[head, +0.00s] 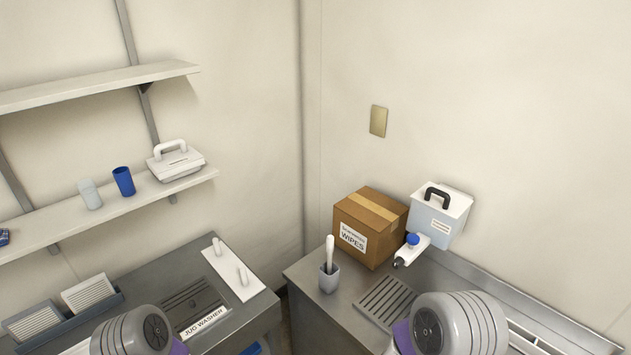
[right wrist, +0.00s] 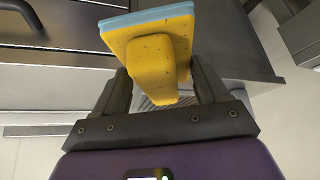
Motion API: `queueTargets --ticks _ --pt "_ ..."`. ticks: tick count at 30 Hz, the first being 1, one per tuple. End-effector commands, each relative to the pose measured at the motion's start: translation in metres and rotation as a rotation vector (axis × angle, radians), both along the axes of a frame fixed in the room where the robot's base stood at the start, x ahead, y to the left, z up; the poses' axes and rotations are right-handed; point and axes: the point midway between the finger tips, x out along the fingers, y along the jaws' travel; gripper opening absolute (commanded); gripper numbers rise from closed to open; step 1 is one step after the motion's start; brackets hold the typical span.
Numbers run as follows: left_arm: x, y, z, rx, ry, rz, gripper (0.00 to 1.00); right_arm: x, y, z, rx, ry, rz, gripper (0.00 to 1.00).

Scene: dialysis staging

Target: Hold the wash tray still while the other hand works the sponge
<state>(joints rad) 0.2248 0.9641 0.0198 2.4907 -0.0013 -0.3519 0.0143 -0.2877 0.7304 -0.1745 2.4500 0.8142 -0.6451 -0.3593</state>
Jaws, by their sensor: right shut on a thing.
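In the right wrist view my right gripper (right wrist: 160,82) is shut on a yellow sponge (right wrist: 148,45) with a pale blue layer on its far face. One dark finger stands on each side of the sponge's narrow yellow grip part. In the head view my two arms come in at the bottom edge, and both grippers are out of that picture. My left gripper shows in neither view. I cannot make out the wash tray for certain in either view.
A jug washer counter (head: 213,302) stands left and a steel counter (head: 330,318) right. The right one bears a wipes box (head: 365,238), a white lidded container (head: 436,222), a blue-capped bottle (head: 412,247) and a brush cup (head: 329,280). A wall shelf (head: 145,206) holds two cups.

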Motion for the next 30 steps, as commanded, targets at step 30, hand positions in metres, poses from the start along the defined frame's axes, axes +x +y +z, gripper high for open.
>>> queueTargets --ticks 30 --pt "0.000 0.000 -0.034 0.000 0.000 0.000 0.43 0.008 -0.022 0.043 0.000 0.000 0.358 0.49"
